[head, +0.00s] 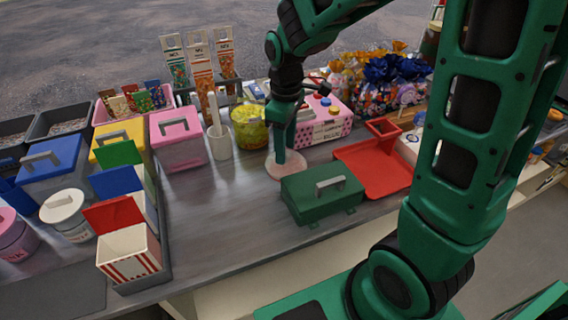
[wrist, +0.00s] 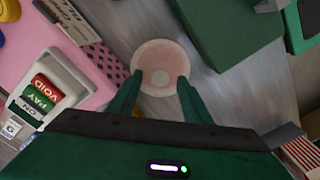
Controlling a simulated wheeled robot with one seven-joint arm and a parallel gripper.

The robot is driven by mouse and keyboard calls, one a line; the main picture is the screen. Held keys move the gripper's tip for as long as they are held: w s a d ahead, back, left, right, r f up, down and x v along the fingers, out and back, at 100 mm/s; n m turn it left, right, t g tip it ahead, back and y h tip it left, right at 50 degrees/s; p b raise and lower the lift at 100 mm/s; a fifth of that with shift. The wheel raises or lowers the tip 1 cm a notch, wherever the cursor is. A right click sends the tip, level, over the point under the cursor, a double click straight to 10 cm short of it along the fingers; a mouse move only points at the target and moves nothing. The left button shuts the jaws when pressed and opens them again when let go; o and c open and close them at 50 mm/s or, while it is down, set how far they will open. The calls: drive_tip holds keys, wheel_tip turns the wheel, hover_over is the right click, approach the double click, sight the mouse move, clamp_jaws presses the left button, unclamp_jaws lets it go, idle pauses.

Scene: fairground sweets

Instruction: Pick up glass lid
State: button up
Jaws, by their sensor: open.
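A round, pale pinkish disc (head: 290,168), which looks like the glass lid, lies on the grey counter. It also shows in the wrist view (wrist: 160,62), where no knob can be made out clearly. My gripper (head: 279,158) points down over the lid in the head view and hides part of it. In the wrist view my gripper (wrist: 160,78) is open and empty, with its two fingertips apart and overlapping the lid's lower left and right edges. The exact height of the fingertips above the lid cannot be told.
A dark green box (head: 322,192) with a grey handle stands close to the right. A pink till (head: 322,124) is behind, and a red tray (head: 375,168) lies further right. A white mortar-like cup (head: 220,143) and a yellow tub (head: 249,128) stand left. Bare counter (head: 225,215) lies in front.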

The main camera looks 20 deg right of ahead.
drive_tip(key=shift+f, duration=0.4)
clamp_jaws()
drive_tip(key=shift+r, duration=0.2)
